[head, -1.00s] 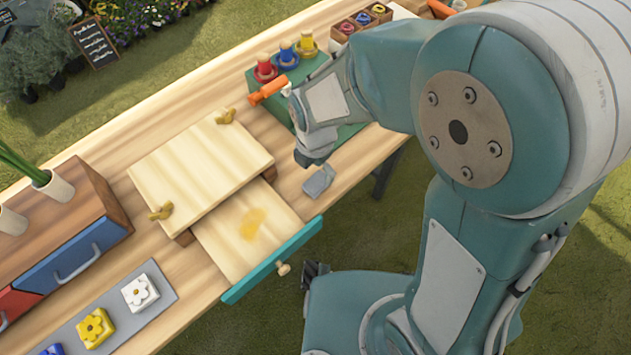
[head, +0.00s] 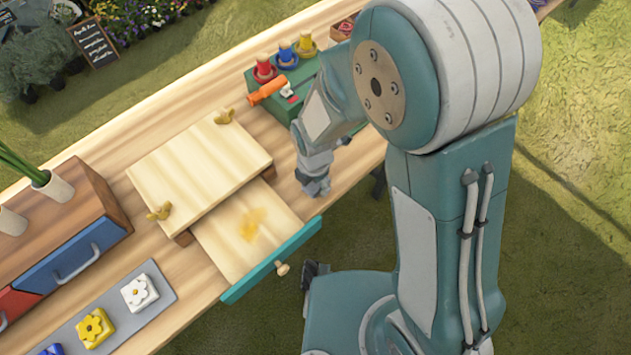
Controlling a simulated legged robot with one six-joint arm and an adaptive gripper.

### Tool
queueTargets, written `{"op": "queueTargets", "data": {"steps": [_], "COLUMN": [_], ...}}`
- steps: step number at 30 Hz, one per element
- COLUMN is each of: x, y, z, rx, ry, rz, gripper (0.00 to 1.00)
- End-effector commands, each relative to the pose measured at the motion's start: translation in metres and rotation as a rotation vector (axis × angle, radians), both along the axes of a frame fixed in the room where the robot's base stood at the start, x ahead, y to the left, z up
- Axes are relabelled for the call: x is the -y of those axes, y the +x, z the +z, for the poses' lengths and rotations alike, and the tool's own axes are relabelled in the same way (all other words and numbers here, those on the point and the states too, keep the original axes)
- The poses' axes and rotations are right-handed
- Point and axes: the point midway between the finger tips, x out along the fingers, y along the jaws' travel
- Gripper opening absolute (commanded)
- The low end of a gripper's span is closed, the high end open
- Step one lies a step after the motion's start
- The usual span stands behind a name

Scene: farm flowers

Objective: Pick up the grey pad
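My gripper (head: 314,182) points down at the table's front edge, just right of the open drawer. It is at the spot where the small grey pad lay a second ago. The pad is now hidden or blends in with the grey fingers, so I cannot make it out separately. I cannot tell whether the fingers are open or closed around it.
The open drawer (head: 225,225) has a yellow smudge inside and a teal front (head: 272,262). A wooden lid (head: 200,165) lies behind it. A green block (head: 285,95) with colored pegs and an orange tube (head: 267,91) stand behind my gripper. Flower tiles sit on a grey strip (head: 163,292).

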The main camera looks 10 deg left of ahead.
Motion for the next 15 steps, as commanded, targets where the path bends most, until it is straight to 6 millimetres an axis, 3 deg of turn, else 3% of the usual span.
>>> {"op": "queueTargets", "data": {"steps": [1,3,15], "x": [-0.0001,-0.0004,-0.0011], "y": [0.0,0.0,-0.0002], "z": [0.0001,0.0,0.0013], "rx": [0.0,0.0,-0.001], "ry": [0.0,0.0,-0.001], "rz": [0.0,0.0,0.0], "gripper": [0.37,0.27,0.26]}}
